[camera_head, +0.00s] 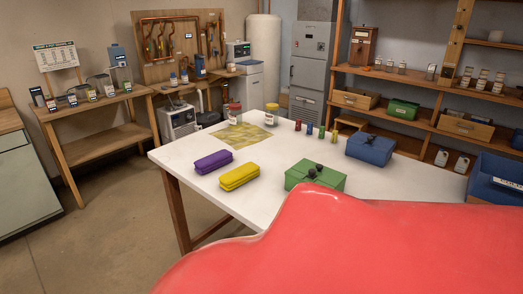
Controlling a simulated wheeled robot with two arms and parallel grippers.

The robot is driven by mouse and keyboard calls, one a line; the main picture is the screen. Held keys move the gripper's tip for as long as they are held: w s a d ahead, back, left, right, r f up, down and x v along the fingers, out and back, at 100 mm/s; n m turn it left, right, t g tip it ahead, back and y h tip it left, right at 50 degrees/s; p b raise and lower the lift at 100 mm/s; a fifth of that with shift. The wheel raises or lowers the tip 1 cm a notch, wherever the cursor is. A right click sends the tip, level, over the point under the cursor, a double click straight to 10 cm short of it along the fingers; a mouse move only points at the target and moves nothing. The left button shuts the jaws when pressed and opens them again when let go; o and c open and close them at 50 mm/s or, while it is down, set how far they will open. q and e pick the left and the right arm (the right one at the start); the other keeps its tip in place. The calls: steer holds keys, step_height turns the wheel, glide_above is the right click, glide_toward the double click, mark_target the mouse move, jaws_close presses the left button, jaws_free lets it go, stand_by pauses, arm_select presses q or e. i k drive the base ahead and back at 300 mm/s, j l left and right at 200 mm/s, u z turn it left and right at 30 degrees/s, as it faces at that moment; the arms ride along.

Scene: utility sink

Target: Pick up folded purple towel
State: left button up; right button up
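A folded purple towel (213,162) lies on the white tabletop (222,211) near its left edge. A folded yellow towel (239,176) lies just to its right and a little nearer, apart from it. Neither of my grippers is in view. A large smooth red surface (340,245) fills the lower right and hides the near part of the table. I cannot tell what it is.
On the table are a green box (316,176), a blue box (371,149), several small coloured cylinders (309,129), two jars (271,114) and a yellowish mat (241,135). Wooden shelves stand behind to the right. The floor left of the table is clear.

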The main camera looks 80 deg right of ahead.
mark_target(207, 165)
steer(key=z, duration=2.4)
steer(key=i+j, duration=0.15)
steer(key=j+z, duration=0.05)
